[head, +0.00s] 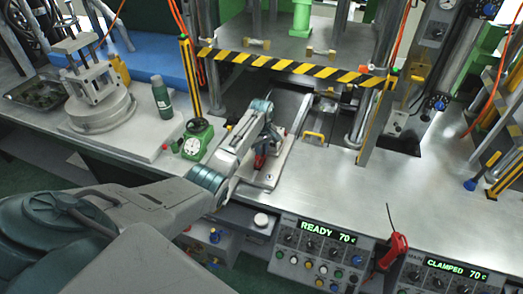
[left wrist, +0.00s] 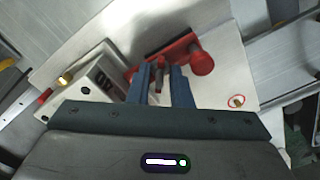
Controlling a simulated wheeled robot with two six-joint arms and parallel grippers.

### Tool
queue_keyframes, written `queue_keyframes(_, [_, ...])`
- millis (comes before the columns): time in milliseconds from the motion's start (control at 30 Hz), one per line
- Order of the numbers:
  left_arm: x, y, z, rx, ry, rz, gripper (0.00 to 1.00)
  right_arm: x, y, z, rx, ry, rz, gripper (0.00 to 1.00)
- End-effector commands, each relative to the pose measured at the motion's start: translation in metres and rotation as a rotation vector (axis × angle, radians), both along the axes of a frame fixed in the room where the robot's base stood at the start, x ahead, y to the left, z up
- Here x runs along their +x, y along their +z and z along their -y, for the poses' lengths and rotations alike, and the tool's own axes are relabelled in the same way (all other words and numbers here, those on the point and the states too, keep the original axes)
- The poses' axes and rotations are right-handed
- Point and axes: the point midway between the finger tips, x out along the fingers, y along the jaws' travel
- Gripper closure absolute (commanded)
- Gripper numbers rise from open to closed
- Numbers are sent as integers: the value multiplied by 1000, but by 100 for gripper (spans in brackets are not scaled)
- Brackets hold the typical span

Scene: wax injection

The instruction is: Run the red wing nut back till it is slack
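My left gripper (left wrist: 160,75) points down at a small clamp fixture with a pale base plate (left wrist: 232,62) on the bench. Its two blue fingers stand on either side of a thin, upright red wing, which I take for the red wing nut (left wrist: 159,64). A narrow gap seems to show beside the wing, so the fingers look around it rather than closed on it. A red bar and a round red knob (left wrist: 202,63) lie just beyond the fingers. In the head view the left gripper (head: 262,150) hides most of the fixture; some red (head: 260,161) shows below it. My right gripper is not visible.
A white block with dark holes (left wrist: 95,82) stands left of the fingers. A green dial gauge (head: 194,140) and a dark green bottle (head: 162,97) stand left of the fixture. A striped press guard (head: 290,66) is behind.

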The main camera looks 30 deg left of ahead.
Motion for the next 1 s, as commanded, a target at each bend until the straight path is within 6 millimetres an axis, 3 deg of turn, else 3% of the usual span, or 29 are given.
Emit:
queue_keyframes(433, [1, 10, -1, 2, -1, 4, 77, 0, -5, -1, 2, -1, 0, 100])
queue_keyframes(800, [1, 79, -1, 2, -1, 4, 77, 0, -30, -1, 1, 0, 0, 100])
queue_keyframes(1000, [1, 102, 0, 0, -1, 1, 77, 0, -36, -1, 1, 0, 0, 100])
